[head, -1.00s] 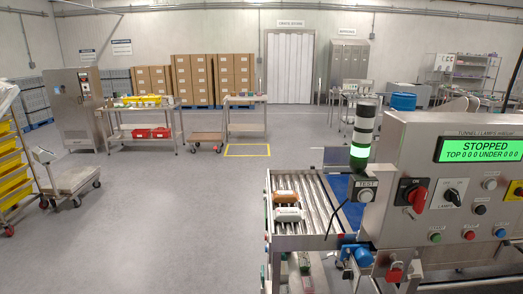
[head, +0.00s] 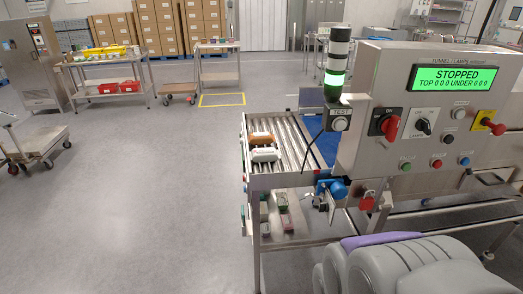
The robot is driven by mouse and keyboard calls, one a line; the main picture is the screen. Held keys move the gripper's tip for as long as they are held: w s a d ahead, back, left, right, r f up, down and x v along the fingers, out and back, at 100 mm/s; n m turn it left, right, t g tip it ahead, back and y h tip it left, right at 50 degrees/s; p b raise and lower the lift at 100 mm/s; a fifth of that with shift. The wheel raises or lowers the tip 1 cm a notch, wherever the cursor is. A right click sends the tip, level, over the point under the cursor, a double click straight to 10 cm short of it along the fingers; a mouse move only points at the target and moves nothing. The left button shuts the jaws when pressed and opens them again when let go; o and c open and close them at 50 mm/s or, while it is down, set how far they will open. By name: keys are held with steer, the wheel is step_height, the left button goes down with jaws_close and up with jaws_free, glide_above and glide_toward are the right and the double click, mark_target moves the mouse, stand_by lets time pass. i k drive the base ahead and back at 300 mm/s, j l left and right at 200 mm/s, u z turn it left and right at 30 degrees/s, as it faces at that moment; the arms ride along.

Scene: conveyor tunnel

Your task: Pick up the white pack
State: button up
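A small white pack (head: 265,154) lies on the roller conveyor (head: 294,150) at the near left end of the tunnel machine. An orange-brown pack (head: 262,138) lies just behind it, close to it or touching; I cannot tell which. Part of my own grey arm with a purple strip shows at the bottom right. My gripper's fingers are not in view, so what they hold is hidden. The white pack rests on the rollers with nothing gripping it.
The control panel (head: 400,110) reads STOPPED, and a lamp tower (head: 336,65) glows green beside it. Small packs (head: 283,207) lie on a shelf under the conveyor. A trolley (head: 40,140) stands far left, and a bench (head: 108,68) stands behind. The floor left of the conveyor is clear.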

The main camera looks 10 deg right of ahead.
mark_target(260, 155)
steer(key=i+j+z, duration=0.1)
steer(key=i+j, duration=1.55)
steer(key=j, duration=0.25)
steer(key=z, duration=0.05)
